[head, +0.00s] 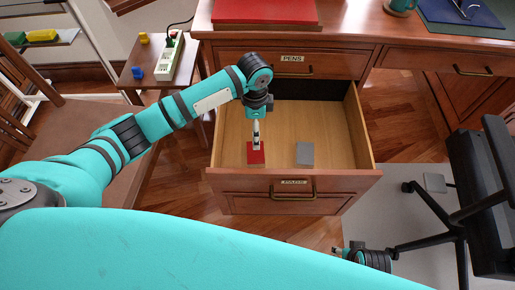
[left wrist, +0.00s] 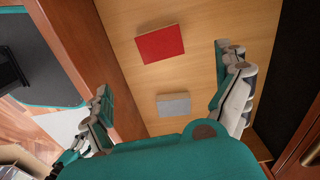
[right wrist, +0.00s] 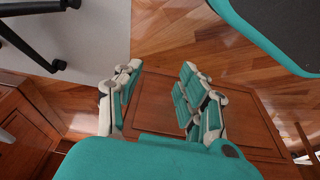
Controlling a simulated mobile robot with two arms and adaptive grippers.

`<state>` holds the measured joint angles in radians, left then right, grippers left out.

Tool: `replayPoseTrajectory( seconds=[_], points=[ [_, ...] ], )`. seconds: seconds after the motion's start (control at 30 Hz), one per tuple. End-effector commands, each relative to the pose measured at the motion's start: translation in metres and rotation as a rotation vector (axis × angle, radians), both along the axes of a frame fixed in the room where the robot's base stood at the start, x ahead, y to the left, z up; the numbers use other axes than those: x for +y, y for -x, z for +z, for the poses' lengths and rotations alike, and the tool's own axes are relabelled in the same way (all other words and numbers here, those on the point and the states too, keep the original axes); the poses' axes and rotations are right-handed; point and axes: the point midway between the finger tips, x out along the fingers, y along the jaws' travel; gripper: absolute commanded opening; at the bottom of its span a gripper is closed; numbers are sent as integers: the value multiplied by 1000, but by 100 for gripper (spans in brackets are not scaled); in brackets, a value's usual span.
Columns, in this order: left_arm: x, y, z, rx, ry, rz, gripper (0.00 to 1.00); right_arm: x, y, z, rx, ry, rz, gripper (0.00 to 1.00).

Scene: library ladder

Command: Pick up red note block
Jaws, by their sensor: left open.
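The red note block (head: 256,153) lies flat in the open drawer, near its front left. A grey block (head: 304,153) lies to its right, apart from it. My left gripper (head: 257,136) points down into the drawer and covers part of the red block in the head view. In the left wrist view its fingers (left wrist: 164,84) are spread and empty. The red block (left wrist: 160,43) shows ahead between them, with the grey block (left wrist: 173,105) nearer the palm. My right gripper (right wrist: 160,72) is open and empty, outside the drawer near its front right.
The drawer (head: 362,135) has raised walls around the blocks, and its rear is bare. The desk (head: 350,22) stands above it. A side table (head: 140,78) with a power strip (head: 170,57) stands at the left. A black chair base (head: 445,225) is at the right.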

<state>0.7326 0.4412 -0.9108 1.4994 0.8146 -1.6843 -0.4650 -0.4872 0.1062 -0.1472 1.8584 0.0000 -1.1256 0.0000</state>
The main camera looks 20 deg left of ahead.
Motion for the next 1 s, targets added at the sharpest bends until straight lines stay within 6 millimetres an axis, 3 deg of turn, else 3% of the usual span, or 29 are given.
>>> replayPoseTrajectory(
  seconds=[0.1, 0.43, 0.77, 0.87, 1.0],
  points=[
    [-1, 1, -32, 4, 0, -1, 100, 0, -6, 23, -20, -1, -2, 40],
    [-1, 0, -90, 1, 0, 0, 100, -2, -3, 91, -53, -2, -8, 40],
    [-1, 0, -111, -1, 2, 1, 100, -3, 3, 119, -67, -2, -10, 40],
    [-1, 0, -125, 1, 0, 0, 100, -4, 8, 131, -75, -3, -11, 40],
    [0, -1, -145, 0, 0, 1, 100, -4, 11, 129, -74, -3, -11, 40]
  ],
)
